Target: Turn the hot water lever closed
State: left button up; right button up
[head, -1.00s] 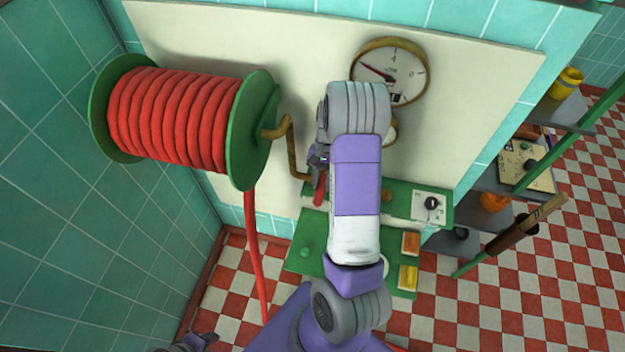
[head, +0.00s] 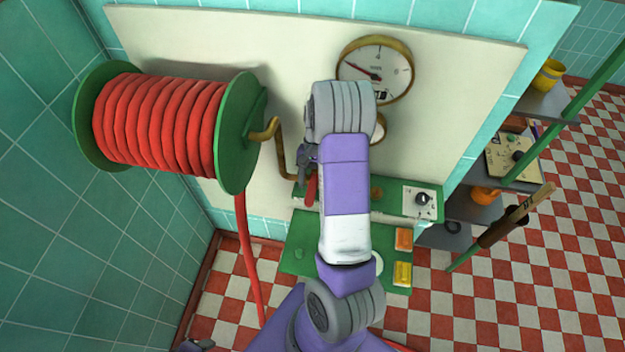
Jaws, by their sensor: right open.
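A small red lever (head: 311,189) stands at the left end of the green shelf below the wall panel, just left of my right forearm. It may be the hot water lever; no label is readable. My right gripper (head: 306,164) is open, at the lever's upper end. Whether its fingers touch or surround the lever cannot be told, as the wrist and forearm hide part of that spot. My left gripper (head: 196,346) only just shows at the bottom edge, and its fingers are not clear.
A green reel (head: 238,130) with red hose and a brass pipe (head: 284,160) lie close left of my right gripper. A round gauge (head: 376,70) is above. A dial box (head: 421,201) sits right on the shelf. Grey shelves (head: 470,212) stand further right.

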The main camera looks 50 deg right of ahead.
aim_at(312, 184)
notch_tip(312, 184, up, 10)
dwell(0.4)
jog(key=shift+f, duration=0.1)
